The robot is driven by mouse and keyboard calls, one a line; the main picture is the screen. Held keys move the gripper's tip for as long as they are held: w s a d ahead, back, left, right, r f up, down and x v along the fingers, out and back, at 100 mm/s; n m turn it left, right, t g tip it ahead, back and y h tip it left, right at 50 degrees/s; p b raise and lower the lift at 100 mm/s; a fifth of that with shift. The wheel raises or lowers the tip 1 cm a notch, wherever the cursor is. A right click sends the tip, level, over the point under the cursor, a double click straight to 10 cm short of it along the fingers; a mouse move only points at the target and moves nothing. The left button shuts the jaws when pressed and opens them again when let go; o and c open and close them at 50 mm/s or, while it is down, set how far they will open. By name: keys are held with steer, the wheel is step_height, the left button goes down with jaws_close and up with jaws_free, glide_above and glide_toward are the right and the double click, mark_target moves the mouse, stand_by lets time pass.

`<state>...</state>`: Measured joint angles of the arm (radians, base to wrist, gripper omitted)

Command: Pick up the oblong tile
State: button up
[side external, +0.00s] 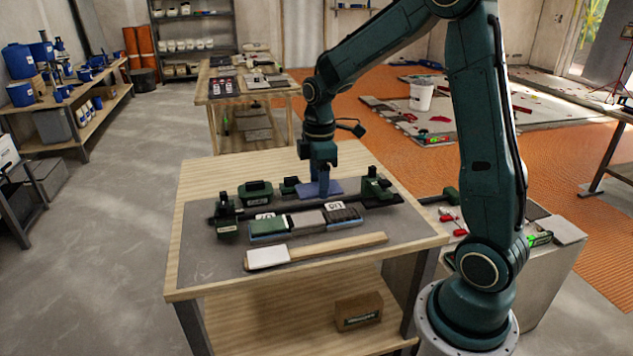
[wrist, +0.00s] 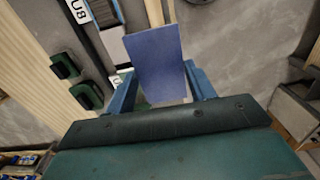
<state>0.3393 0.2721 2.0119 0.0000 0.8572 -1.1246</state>
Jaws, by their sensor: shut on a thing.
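The oblong tile is a flat blue-violet plate. In the wrist view the tile (wrist: 158,62) sits between the two fingers of my gripper (wrist: 163,92), and the gripper is shut on it. In the side view the tile (side external: 322,189) shows under my gripper (side external: 320,184), above the middle of the workbench, behind the row of tools. From these views I cannot tell whether the tile touches the bench or hangs just above it.
The workbench (side external: 210,270) carries a dark bar with green clamps (side external: 375,186), a green box (side external: 254,193), a green and grey tool (side external: 300,222) and a wooden strip with a white end (side external: 320,249). The bench's front left is clear.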

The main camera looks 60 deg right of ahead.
steer(key=shift+r, duration=1.35)
glide_above(341, 214)
step_height(341, 214, down, 9)
steer(key=shift+d+f, duration=0.1)
steer(key=shift+f, duration=0.5)
steer(key=shift+f, duration=0.2)
steer(key=shift+f, duration=3.65)
steer(key=shift+f, duration=0.6)
